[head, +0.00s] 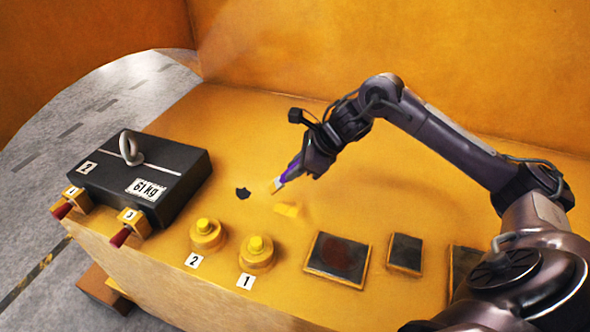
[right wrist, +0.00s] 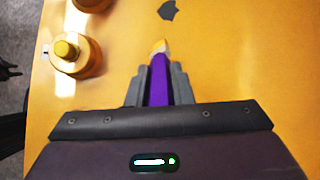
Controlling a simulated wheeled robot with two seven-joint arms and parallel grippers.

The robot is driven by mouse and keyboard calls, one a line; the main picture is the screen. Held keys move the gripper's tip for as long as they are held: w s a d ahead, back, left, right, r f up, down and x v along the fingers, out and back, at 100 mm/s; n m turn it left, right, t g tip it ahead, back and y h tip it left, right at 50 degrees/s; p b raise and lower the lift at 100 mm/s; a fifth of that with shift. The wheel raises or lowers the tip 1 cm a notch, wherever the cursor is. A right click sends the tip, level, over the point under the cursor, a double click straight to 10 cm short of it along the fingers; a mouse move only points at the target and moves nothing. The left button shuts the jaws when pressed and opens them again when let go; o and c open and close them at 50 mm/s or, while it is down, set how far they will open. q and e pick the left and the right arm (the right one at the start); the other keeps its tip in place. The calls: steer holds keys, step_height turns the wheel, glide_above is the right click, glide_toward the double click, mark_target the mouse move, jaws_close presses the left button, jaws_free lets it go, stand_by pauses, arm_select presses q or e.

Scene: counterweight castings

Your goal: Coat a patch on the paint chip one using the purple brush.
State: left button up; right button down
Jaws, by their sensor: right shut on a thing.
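My right gripper (head: 303,165) is shut on the purple brush (head: 288,173), which points down and to the left with a pale tip. The brush (right wrist: 158,80) also shows between the fingers of my right gripper (right wrist: 159,82) in the right wrist view. A small dark irregular chip (head: 243,193) marks the yellow surface to the left of the brush tip. It also shows at the top of the right wrist view as a dark chip (right wrist: 168,10), apart from the brush tip. I see no number beside it. My left gripper is not in the head view.
A black 61 kg casting (head: 150,172) with a ring stands at left. Red-handled fittings (head: 127,230) line the front edge. Two yellow round knobs (head: 206,235) and (head: 256,253) stand in front. A yellow piece (head: 289,210) lies below the brush. Dark panels (head: 338,258) lie at right.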

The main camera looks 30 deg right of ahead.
steer(key=shift+w+a+r+p, duration=0.15)
steer(key=shift+r+p, duration=0.15)
steer(key=shift+r, duration=0.35)
steer(key=shift+w+r+p, duration=0.1)
steer(key=shift+r+p, duration=0.2)
steer(key=shift+r, duration=0.3)
steer(key=shift+s+r, duration=0.15)
steer(key=shift+r, duration=0.05)
